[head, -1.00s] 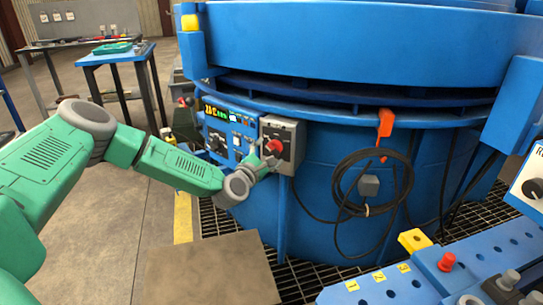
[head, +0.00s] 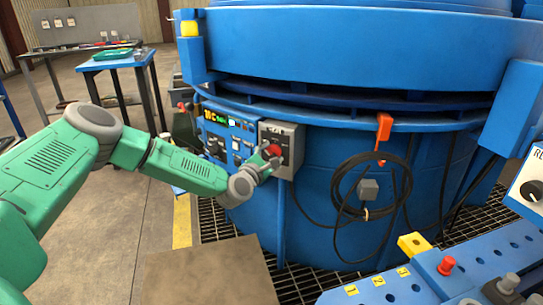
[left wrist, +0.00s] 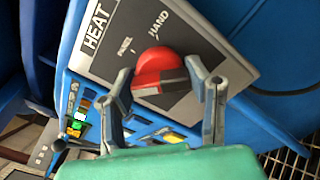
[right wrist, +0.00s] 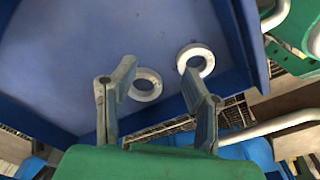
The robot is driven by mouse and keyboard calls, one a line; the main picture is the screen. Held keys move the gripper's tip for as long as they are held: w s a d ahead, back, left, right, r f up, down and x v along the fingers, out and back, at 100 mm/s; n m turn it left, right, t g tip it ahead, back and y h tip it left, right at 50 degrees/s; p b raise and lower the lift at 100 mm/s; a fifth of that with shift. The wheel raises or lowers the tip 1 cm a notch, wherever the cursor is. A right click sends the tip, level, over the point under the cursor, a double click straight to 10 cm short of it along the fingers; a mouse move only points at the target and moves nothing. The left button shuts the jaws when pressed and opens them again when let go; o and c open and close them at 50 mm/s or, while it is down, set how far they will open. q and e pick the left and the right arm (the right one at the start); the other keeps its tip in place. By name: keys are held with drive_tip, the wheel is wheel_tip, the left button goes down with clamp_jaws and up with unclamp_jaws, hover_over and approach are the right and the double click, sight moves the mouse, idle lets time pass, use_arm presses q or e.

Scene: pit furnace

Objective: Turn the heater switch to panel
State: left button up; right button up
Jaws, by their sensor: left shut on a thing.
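The heater switch is a red knob (left wrist: 160,72) on a grey box (head: 282,135) marked HEAT, with PANEL and HAND labels above the knob in the left wrist view. The knob also shows in the head view (head: 272,150). My left gripper (left wrist: 166,98) is shut on the knob, one finger on each side of it. I cannot tell for sure which label the knob points to. My right gripper (right wrist: 162,84) is open and empty in the right wrist view, in front of a blue surface with two white rings (right wrist: 146,85) (right wrist: 196,60).
The blue furnace (head: 350,50) fills the middle. A blue control panel (head: 228,135) with a lit display adjoins the heat box on its left. A coiled black cable (head: 337,190) hangs from a red hook (head: 384,127) to the right. A blue rack (head: 420,280) stands front right.

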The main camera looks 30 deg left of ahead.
use_arm(q)
drive_tip(key=shift+s+f, duration=0.1)
drive_tip(key=shift+f, duration=0.1)
drive_tip(key=m, duration=0.4)
use_arm(e)
drive_tip(key=shift+r, duration=0.2)
use_arm(q)
drive_tip(key=m+p, duration=0.1)
drive_tip(key=m, duration=0.4)
drive_tip(key=shift+a+f+p, duration=0.1)
drive_tip(key=shift+p, duration=0.2)
use_arm(e)
drive_tip(key=shift+r, duration=0.55)
use_arm(q)
drive_tip(key=shift+s+m, duration=0.1)
drive_tip(key=shift+m, duration=0.2)
drive_tip(key=o, duration=1.1)
drive_tip(key=shift+o, duration=0.5)
drive_tip(key=shift+a, duration=0.1)
use_arm(e)
drive_tip(key=shift+a+r, duration=0.1)
